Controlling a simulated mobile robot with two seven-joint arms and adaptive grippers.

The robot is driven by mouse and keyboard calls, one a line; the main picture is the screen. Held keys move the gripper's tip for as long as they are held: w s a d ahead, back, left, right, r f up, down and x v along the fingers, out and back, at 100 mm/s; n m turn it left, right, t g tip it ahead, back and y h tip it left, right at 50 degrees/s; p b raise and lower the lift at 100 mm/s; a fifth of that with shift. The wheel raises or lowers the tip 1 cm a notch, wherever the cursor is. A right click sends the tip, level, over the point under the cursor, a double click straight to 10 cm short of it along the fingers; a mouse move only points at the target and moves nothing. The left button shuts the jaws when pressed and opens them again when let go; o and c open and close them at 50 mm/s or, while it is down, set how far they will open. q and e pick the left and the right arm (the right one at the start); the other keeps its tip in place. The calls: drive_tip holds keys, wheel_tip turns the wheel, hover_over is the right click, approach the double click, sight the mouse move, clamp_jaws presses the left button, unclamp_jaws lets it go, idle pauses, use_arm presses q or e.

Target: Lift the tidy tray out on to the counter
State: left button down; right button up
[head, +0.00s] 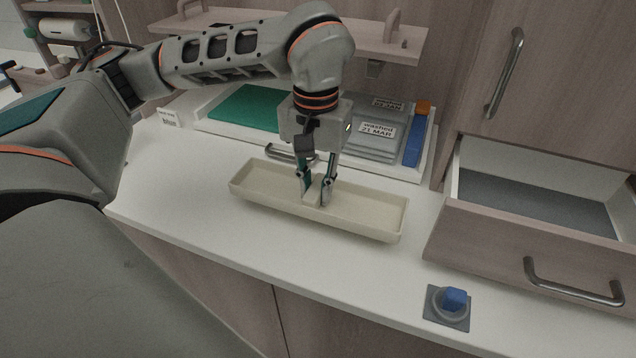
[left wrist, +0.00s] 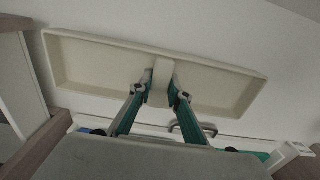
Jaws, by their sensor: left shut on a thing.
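The tidy tray (head: 370,214) is a long, shallow, cream tray with a raised grip across its middle. It is level over the white counter (head: 240,235), in front of the shelf unit. I cannot tell whether its base touches the counter. My left gripper (head: 315,192) points down and is shut on the middle grip. In the left wrist view the tray (left wrist: 100,66) spans most of the picture, and the fingers (left wrist: 161,88) pinch the grip from both sides. Both halves of the tray look empty. My right gripper is out of view.
An open drawer (head: 530,190) with a grey bottom stands empty at the right. Behind the tray is a white open drawer or tray (head: 215,125) with a green mat (head: 245,108) and grey lidded boxes (head: 375,145).

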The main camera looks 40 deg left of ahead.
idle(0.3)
use_arm(q)
drive_tip(key=shift+f+b, duration=0.55)
drive_tip(key=shift+f, duration=0.9)
drive_tip(key=shift+f, duration=0.3)
drive_tip(key=c, duration=1.8)
unclamp_jaws()
wheel_tip(320, 180, up, 12)
